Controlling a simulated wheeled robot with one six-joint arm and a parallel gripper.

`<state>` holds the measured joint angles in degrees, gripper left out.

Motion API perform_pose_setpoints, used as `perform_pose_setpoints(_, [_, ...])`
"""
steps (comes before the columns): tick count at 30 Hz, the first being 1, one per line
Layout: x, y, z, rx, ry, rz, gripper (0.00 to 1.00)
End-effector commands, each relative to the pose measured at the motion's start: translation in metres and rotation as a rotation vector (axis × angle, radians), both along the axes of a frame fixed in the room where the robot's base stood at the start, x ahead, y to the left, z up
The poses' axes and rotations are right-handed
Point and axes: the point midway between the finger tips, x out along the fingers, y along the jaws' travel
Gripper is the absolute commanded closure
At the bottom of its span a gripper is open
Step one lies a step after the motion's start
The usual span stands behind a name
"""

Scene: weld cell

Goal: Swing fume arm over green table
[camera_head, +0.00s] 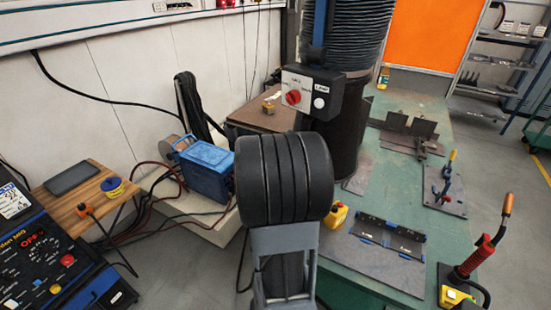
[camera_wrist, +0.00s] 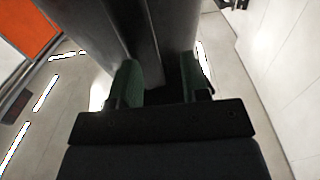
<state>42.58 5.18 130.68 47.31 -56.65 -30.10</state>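The fume arm's ribbed black hose (camera_head: 345,35) hangs at the top centre of the head view, with a dark hood (camera_head: 347,135) below it. A control box (camera_head: 318,93) with a red knob is in front of the hood. In the picture the hood overlaps the left part of the green table (camera_head: 440,135); its height above it is unclear. My gripper is hidden behind my black wrist in the head view. In the wrist view my gripper (camera_wrist: 165,85) has its green-padded fingers apart, close to a large dark grey body, likely the hood. Whether they clamp it is unclear.
A fixture plate (camera_head: 388,245), clamps (camera_head: 445,185) and a torch (camera_head: 485,245) occupy the green table. A blue machine (camera_head: 205,168) with cables stands left. A wooden side table (camera_head: 85,205) and welder panel (camera_head: 45,255) are nearer. Open floor lies right.

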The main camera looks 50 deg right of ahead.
Motion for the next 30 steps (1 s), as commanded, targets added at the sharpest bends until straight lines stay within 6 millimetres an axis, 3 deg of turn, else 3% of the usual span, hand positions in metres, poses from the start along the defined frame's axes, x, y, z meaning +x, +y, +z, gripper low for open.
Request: perform_pose_setpoints(30, [-0.012,0.074,0.001,0.000,0.000,-0.003,0.58])
